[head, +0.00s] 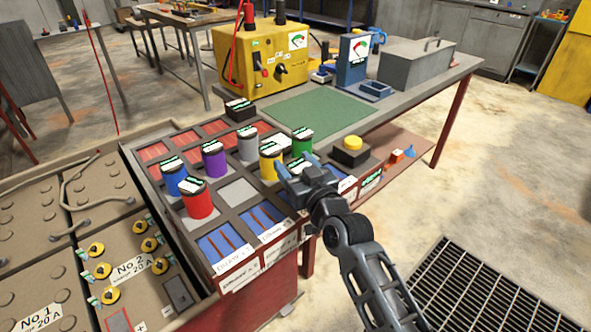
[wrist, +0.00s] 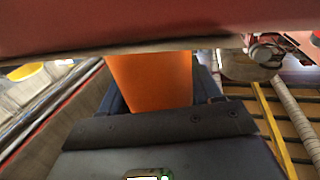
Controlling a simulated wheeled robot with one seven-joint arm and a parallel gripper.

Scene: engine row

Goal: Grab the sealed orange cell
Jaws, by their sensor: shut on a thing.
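The orange cell (wrist: 150,82) shows in the wrist view as a smooth orange body between the dark blue fingers of my gripper (wrist: 160,100). My gripper is shut on it. Its top and label are out of that view. In the head view my gripper (head: 295,170) is at the right part of the divided tray, just right of the yellow cell (head: 270,169). I cannot make out the orange cell there; the gripper seems to hide it. I cannot tell whether the cell is clear of the tray.
Red (head: 198,206), blue (head: 174,184), purple (head: 213,164), grey (head: 248,151) and green (head: 303,148) cells stand upright nearby. A box with a yellow button (head: 352,143) is right of my gripper. The green mat (head: 322,112) behind is clear.

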